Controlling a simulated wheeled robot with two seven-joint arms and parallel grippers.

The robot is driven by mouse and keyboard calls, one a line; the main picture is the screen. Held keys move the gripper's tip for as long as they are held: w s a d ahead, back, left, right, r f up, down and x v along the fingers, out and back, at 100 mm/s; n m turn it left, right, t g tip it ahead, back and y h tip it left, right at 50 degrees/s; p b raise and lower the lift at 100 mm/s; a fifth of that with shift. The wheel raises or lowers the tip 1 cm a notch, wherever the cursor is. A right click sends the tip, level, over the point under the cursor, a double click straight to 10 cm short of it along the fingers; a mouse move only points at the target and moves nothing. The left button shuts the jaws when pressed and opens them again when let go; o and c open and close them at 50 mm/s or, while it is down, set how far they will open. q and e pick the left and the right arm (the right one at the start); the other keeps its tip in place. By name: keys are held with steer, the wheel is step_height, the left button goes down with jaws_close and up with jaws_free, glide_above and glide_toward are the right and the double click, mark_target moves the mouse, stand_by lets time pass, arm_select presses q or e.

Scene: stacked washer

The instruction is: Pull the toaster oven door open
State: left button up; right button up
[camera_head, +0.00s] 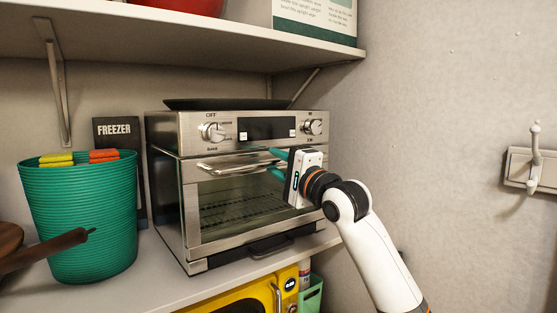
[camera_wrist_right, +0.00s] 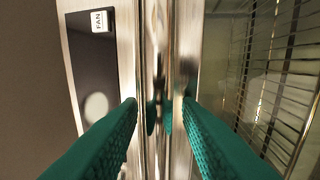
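The toaster oven (camera_head: 240,190) is a steel box on the shelf, and its glass door (camera_head: 235,205) is shut. A shiny horizontal bar handle (camera_head: 235,166) runs along the door's top. My right gripper (camera_head: 277,163) is at the right part of the handle, with its two green fingers apart, one above the other. In the right wrist view the handle (camera_wrist_right: 158,60) lies between the open fingertips (camera_wrist_right: 160,103). I cannot tell whether either finger touches it. My left gripper is not in view.
A green ribbed basket (camera_head: 80,220) stands left of the oven, with a brown pan handle (camera_head: 50,248) in front. An upper shelf (camera_head: 180,35) hangs above. A yellow appliance (camera_head: 250,294) is below. The wall (camera_head: 440,120) closes the right side.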

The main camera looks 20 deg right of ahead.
steer(key=shift+c, duration=0.3)
jaws_close()
